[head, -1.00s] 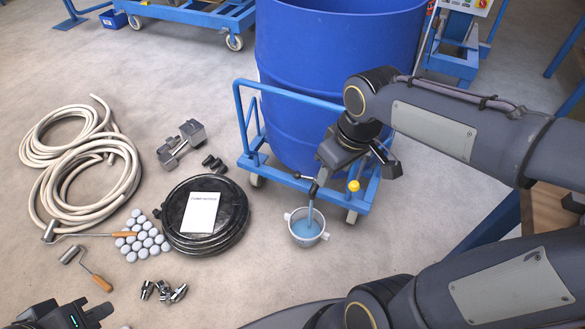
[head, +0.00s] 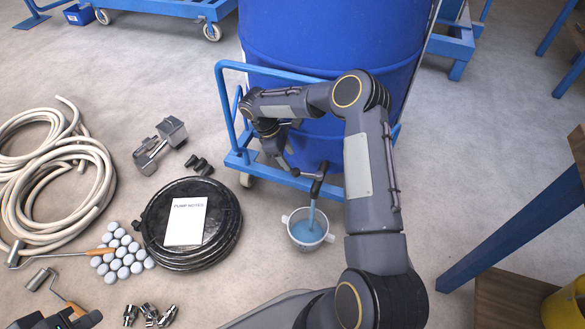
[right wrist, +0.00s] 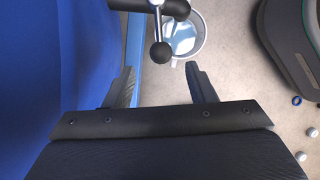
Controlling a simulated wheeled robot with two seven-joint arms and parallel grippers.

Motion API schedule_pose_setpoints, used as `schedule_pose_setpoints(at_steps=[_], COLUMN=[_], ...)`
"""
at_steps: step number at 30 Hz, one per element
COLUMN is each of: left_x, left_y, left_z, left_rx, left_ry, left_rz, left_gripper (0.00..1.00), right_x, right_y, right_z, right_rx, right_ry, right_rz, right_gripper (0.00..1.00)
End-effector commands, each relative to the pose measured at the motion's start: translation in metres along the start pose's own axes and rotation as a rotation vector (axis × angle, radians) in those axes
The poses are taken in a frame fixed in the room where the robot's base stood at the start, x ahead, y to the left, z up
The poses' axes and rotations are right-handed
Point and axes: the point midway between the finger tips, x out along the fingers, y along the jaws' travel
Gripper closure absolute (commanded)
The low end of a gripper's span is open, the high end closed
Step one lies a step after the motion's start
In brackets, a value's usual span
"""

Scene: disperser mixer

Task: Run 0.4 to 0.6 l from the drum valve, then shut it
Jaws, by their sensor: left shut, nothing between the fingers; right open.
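The blue drum (head: 335,50) stands on a blue trolley. From its dark valve (head: 318,180) a thin blue stream runs into a small pot (head: 307,230) on the floor. The pot holds blue liquid, with its rim showing above the surface. My right gripper (head: 281,160) is beside the valve, on its left. In the right wrist view its two fingers (right wrist: 160,83) are apart and empty. The valve lever's ball knob (right wrist: 161,53) shows just beyond them, and the pot (right wrist: 185,38) behind it. My left gripper (head: 75,320) is shut at the lower left edge, partly cut off.
The trolley's blue rail (head: 222,105) rises left of the valve. A coiled black hose with a sheet (head: 186,222), a pale hose (head: 60,180), pale round pieces (head: 120,250) and fittings (head: 150,316) lie on the floor at left. A blue bench leg (head: 515,235) stands at right.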

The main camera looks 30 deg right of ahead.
Motion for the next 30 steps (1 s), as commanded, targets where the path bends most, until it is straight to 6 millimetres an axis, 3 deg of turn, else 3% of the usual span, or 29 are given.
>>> schedule_pose_setpoints(at_steps=[3,9,22,30], left_x=[0.009,0.018,0.019,0.019], left_y=[-0.004,-0.008,-0.009,-0.009], left_z=[0.005,0.009,0.01,0.01], left_rx=[0.0,0.0,0.0,0.0], left_ry=[0.0,0.0,0.0,0.0], left_rz=[0.0,0.0,0.0,0.0], left_gripper=[1.0,1.0,1.0,1.0], right_x=[0.025,0.052,0.062,0.061], right_y=[-0.001,0.0,-0.001,-0.001], right_z=[-0.001,-0.001,0.0,0.0], right_rx=[0.001,0.001,0.001,0.001], right_ry=[-0.001,0.001,0.001,0.001], right_rz=[-0.004,-0.001,0.0,0.0], right_gripper=[0.5,0.5,0.5,0.85])
